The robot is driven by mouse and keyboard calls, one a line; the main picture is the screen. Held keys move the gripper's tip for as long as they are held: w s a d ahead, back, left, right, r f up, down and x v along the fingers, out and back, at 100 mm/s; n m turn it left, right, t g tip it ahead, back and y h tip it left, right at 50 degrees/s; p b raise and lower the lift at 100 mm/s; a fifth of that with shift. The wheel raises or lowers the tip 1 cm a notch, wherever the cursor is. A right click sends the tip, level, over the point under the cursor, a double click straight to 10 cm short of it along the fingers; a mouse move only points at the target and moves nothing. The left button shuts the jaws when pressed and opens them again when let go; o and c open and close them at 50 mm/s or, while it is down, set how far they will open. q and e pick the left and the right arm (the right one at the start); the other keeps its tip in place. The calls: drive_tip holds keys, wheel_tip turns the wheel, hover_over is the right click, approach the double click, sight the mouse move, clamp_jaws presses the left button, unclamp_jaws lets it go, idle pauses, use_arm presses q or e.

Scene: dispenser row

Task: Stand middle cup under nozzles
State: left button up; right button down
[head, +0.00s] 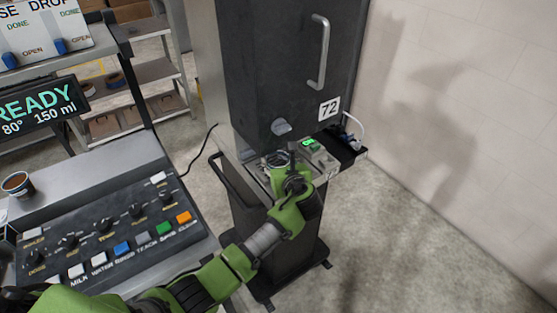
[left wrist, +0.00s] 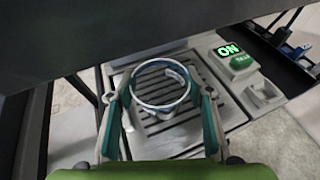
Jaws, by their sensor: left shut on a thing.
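My left gripper (head: 287,172) is shut on a cup with a thin round rim (head: 275,158). In the left wrist view the cup (left wrist: 159,104) sits between the two fingers of my left gripper (left wrist: 166,100), open side up and seemingly empty. It is over the slotted drip tray (left wrist: 215,97) of the black dispenser (head: 290,70). I cannot tell whether its base touches the tray. A grey nozzle knob (head: 281,127) is on the dispenser front just above the cup in the head view. The nozzle outlets are hidden. My right gripper is not in view.
A green ON switch (left wrist: 229,51) is on the dispenser's right side, beside a dark shelf with cables (left wrist: 287,45). A pale wall (head: 470,120) is at the right.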

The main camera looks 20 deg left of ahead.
use_arm(q)
drive_tip(key=shift+f, duration=0.2)
drive_tip(key=o, duration=1)
drive_tip(key=shift+c, duration=0.2)
